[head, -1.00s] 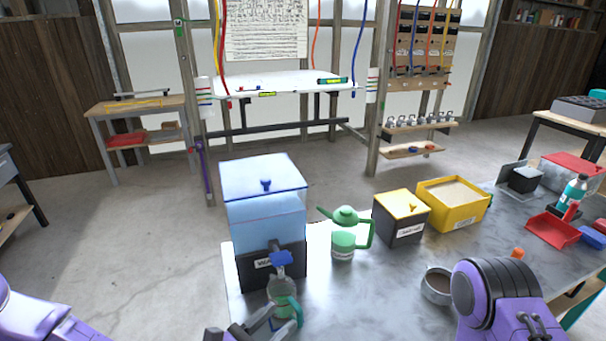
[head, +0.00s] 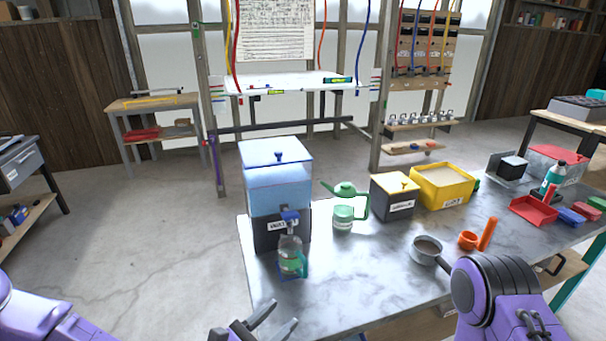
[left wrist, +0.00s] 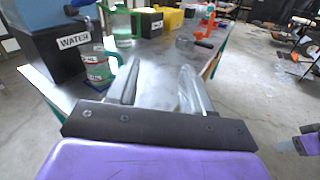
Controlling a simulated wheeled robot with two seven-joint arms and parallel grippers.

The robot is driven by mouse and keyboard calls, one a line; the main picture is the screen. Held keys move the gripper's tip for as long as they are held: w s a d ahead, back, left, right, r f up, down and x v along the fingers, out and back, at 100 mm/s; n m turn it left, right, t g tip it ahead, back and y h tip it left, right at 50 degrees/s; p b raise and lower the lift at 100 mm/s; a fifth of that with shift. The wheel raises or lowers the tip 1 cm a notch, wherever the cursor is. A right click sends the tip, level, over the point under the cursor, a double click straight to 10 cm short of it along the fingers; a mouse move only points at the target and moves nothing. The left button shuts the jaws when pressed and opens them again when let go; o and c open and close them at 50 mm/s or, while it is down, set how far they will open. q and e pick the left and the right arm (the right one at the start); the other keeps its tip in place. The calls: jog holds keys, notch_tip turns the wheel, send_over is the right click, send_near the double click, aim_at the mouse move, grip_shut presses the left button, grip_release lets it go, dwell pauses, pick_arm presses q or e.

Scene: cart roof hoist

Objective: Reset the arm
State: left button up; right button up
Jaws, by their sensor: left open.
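My left gripper (head: 266,326) is open and empty at the bottom of the head view, in front of the table's near edge. It also shows open in the left wrist view (left wrist: 170,88), with nothing between its fingers. A clear jug with a green handle (head: 291,256) stands under the tap of the blue water dispenser (head: 279,190), apart from the gripper. The jug also shows in the left wrist view (left wrist: 97,66). My purple right arm is at the lower right of the head view; its gripper is not seen there.
The table (head: 350,285) holds a green-lidded pitcher (head: 343,213), a black box with a yellow lid (head: 394,198), a yellow bin (head: 455,199), a saucepan (head: 427,251), an orange scoop (head: 469,240) and a red tray (head: 533,211). Open floor lies left of the table.

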pick_arm(q)
jog(key=s+a+f+m+g+y+b, duration=0.1)
jog(key=s+a+f+m+g+y, duration=0.2)
jog(key=f, duration=0.5)
jog(key=s+a+f+m+g+y+b, duration=0.1)
jog(key=s+a+f+m+y, duration=0.15)
jog(key=f+m, duration=0.4)
jog(key=s+a+f+m+g+y+b, duration=0.2)
jog(key=s+a+f+m+y, duration=0.1)
jog(key=f, duration=0.5)
jog(key=s+a+f+m+g+y+b, duration=0.4)
jog(key=s+a+f+m+y+b, duration=0.2)
jog(key=s+a+f, duration=0.7)
jog(key=a+m, duration=0.1)
jog(key=a, duration=0.2)
jog(key=shift+y, duration=0.35)
pick_arm(e)
notch_tip(320, 180, down, 10)
jog(key=shift+w, duration=0.15)
